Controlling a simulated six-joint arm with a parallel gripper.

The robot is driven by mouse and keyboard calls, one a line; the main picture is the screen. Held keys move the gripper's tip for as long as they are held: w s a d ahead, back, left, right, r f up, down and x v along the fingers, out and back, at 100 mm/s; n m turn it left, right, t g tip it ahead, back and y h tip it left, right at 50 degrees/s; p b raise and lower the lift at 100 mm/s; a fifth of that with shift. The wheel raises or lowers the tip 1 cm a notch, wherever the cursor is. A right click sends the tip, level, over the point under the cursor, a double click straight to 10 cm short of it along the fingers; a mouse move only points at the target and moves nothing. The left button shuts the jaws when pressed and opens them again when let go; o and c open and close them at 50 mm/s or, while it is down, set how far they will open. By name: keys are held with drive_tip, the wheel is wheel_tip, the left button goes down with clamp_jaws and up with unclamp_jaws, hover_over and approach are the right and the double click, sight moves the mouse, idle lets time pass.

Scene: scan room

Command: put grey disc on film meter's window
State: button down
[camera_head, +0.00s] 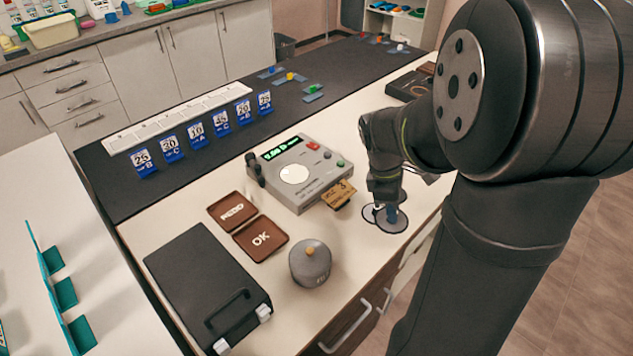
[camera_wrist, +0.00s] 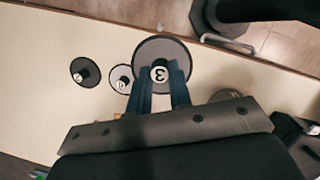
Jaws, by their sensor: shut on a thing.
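The film meter (camera_head: 323,178) is a pale grey box with a green display on the bench. Its window (camera_head: 294,173) is a white circle on top, clear of any disc. My gripper (camera_head: 386,207) is to the right of the meter, pointing down. In the wrist view my gripper (camera_wrist: 160,80) is shut on the knob, marked 3, of a large grey disc (camera_wrist: 148,50). The grey disc also shows under the fingers in the head view (camera_head: 394,226). Whether it touches the bench I cannot tell. A paler disc (camera_wrist: 115,73) and a small dark disc (camera_wrist: 77,69) are beside it.
An orange-brown card (camera_head: 338,193) sticks out at the meter's front. Two brown trays, READ (camera_head: 231,208) and OK (camera_head: 261,238), are left of the meter. A round grey pot (camera_head: 310,264) and black case (camera_head: 200,280) stand nearer. Blue number stands (camera_head: 196,133) line the back.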

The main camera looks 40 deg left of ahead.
drive_tip(key=w+a+r+n+t+y, duration=0.1)
drive_tip(key=w+a+r+n+y, duration=0.1)
drive_tip(key=a+n, duration=0.75)
drive_tip(key=w+a+r+n+t+y, duration=0.1)
drive_tip(key=w+a+r+n+y, duration=0.15)
drive_tip(key=a+n, duration=0.7)
drive_tip(key=s+a+f+m, duration=0.1)
drive_tip(key=a+f, duration=0.1)
drive_tip(key=a, duration=0.2)
drive_tip(key=s+a+f+m, duration=0.1)
drive_tip(key=s+a+f, duration=0.1)
drive_tip(key=a, duration=0.2)
drive_tip(key=s+a+f+m+h, duration=0.1)
drive_tip(key=s+a+f, duration=0.1)
drive_tip(key=a, duration=0.3)
drive_tip(key=shift+s+a+f+g, duration=0.1)
drive_tip(key=shift+s+f+g, duration=0.1)
drive_tip(key=shift+s+g, duration=0.1)
drive_tip(key=shift+a+f, duration=0.1)
drive_tip(key=shift+f, duration=1.95)
drive_tip(key=shift+f, duration=0.15)
drive_tip(key=c, duration=1.3)
unclamp_jaws()
